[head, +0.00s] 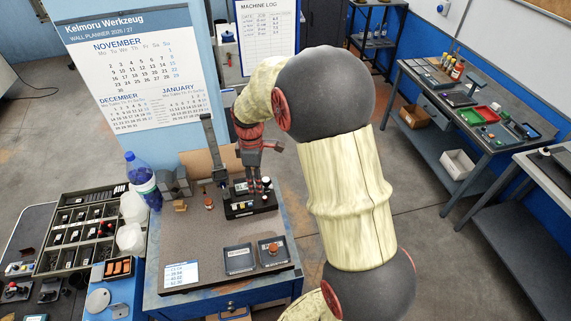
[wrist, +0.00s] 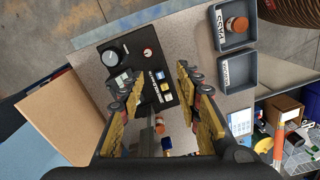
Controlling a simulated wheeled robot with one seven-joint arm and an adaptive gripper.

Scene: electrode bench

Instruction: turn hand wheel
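A black control box (wrist: 145,62) with several buttons lies below my gripper in the wrist view. It also shows in the head view (head: 250,208), partly behind my gripper. A round dark knob (wrist: 110,58) with a pale marked dial sits at its left end, beside a small red knob (wrist: 148,53). I cannot tell for sure which part is the hand wheel. A grey upright post (head: 214,150) stands by the box. My gripper (wrist: 160,78) is open, pointing down, its yellow-padded fingers apart over the box. In the head view, my gripper (head: 254,180) hangs beside the post.
Two grey trays (wrist: 238,72) sit beside the box, one holding an orange-brown round piece (wrist: 238,24). A cardboard panel (wrist: 58,118) stands at the left.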

